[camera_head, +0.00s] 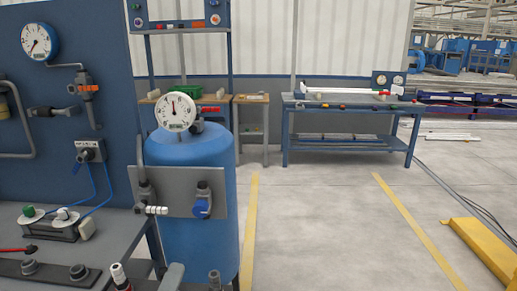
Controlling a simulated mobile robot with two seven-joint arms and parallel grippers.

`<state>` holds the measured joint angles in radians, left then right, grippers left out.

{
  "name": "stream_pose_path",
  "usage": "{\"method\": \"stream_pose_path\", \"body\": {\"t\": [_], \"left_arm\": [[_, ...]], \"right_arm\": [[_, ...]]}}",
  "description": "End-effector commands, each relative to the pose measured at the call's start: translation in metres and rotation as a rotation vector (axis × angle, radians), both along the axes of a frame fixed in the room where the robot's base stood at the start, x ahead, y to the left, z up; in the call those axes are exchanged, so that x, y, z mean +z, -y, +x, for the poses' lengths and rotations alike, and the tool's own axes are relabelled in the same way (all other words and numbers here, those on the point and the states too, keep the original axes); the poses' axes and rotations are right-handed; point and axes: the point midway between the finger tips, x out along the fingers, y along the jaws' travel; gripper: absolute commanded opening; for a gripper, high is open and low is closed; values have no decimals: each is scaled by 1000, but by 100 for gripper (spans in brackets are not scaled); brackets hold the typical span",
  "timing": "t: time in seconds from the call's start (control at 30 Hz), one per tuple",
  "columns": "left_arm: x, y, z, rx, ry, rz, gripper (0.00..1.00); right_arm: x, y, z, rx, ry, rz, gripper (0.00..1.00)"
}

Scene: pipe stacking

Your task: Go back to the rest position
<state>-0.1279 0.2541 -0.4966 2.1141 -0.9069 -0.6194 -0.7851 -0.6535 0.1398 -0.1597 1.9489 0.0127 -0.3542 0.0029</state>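Neither of my grippers shows in the head view, and no arm of mine can be made out for sure. Pipe parts stand at the bottom edge: a dark piece with a white and red top (120,276), a grey rounded piece (172,278) and a dark fitting (214,280). Their lower ends are cut off by the frame. A long pale pipe or bar (345,92) lies on the blue workbench (345,108) at the back.
A blue tank (190,240) with a gauge (176,110) stands centre left. A grey bench (60,262) with fittings is at lower left, before a blue panel (60,80). A yellow frame (485,250) lies at right. The floor (320,220) between the yellow lines is clear.

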Motion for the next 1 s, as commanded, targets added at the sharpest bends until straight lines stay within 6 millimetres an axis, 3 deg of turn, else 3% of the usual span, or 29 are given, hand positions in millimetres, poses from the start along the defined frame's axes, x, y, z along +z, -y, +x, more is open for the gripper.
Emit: {"method": "stream_pose_path", "body": {"t": [0.03, 0.2, 0.3, 0.43, 0.63, 1.0], "left_arm": [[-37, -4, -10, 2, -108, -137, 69], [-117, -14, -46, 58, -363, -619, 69], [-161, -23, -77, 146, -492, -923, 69], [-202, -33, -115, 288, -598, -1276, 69], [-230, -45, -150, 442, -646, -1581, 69], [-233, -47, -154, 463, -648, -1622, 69]], "right_arm": [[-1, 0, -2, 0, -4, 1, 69], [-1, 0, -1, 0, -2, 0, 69], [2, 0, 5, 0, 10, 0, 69], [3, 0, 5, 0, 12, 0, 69], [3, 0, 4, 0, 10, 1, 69], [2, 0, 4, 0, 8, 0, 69]]}}
